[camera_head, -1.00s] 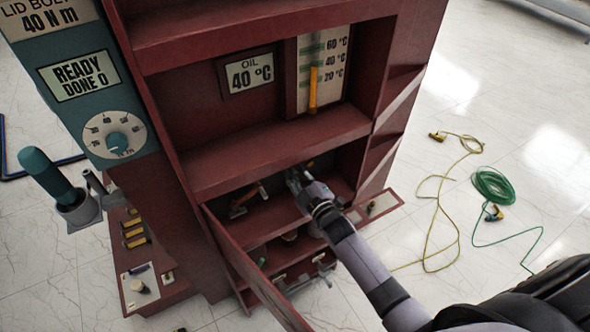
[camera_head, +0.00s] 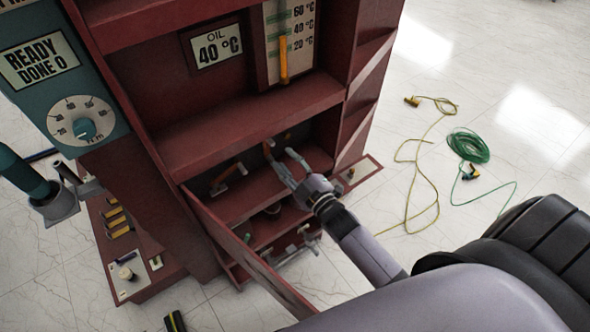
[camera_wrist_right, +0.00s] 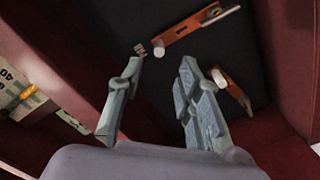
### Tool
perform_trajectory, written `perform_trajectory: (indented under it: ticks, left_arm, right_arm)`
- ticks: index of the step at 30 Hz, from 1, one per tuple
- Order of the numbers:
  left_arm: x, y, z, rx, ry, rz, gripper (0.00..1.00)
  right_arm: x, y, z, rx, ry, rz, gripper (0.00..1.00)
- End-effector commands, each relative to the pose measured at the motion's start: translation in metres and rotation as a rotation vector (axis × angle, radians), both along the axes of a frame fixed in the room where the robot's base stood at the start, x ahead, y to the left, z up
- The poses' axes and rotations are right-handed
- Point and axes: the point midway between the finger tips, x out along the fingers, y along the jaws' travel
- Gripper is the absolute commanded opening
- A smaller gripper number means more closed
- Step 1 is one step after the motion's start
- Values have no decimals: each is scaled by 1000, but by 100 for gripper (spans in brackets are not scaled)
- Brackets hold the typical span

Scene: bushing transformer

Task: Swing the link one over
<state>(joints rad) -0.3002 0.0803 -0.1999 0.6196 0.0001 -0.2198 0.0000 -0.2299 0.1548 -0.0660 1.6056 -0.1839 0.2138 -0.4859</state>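An orange link with a pale peg (camera_wrist_right: 185,32) lies across the dark floor of the open compartment in the right wrist view. A second orange link (camera_wrist_right: 232,88) is beside my right finger there. In the head view, one orange link (camera_head: 228,178) is at the left of the compartment and another (camera_head: 267,148) is by my fingertips. No number shows on either link, so I cannot tell which is link one. My right gripper (camera_head: 282,160) reaches into the compartment. Its fingers (camera_wrist_right: 160,68) are apart with nothing between them. My left gripper is out of view.
The red cabinet's compartment has walls and a shelf (camera_head: 255,125) above the gripper. An open door (camera_head: 240,250) swings out below left. A teal panel (camera_head: 65,85) reads "READY DONE 0". Yellow (camera_head: 425,175) and green (camera_head: 468,145) cables lie on the floor at right.

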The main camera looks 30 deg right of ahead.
Motion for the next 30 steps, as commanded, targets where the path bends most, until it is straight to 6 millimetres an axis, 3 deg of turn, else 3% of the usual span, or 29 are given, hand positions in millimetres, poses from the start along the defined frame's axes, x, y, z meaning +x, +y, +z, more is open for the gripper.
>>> perform_trajectory:
  ticks: [3, 9, 26, 30]
  left_arm:
    - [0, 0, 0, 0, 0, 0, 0]
    - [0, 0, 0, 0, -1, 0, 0]
    - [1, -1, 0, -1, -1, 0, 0]
    - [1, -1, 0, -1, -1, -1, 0]
  right_arm:
    - [-21, -2, 0, 0, 1, 1, 32]
    - [-37, -5, 1, 0, -1, 1, 32]
    - [-39, -5, 0, 1, -1, 1, 32]
    - [-42, -6, -24, 24, 58, -7, 32]
